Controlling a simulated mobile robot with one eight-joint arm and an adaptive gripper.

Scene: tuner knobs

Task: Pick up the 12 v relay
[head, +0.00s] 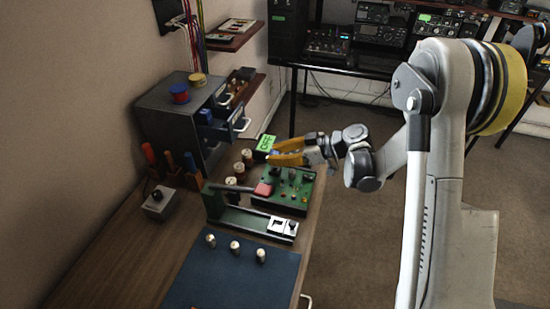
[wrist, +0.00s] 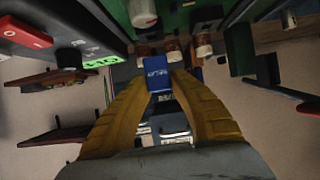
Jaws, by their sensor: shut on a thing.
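My gripper (head: 272,150) has yellow fingers and is above the far end of the green circuit board (head: 303,203). In the wrist view my gripper (wrist: 160,77) is shut on a small blue block with white print, the relay (wrist: 158,80). The print is too small to read surely. The relay sits between the fingertips.
A grey drawer cabinet (head: 165,125) stands against the wall. A blue mat (head: 225,285) bears three knobs. The green label (head: 266,142) is beside my fingers.

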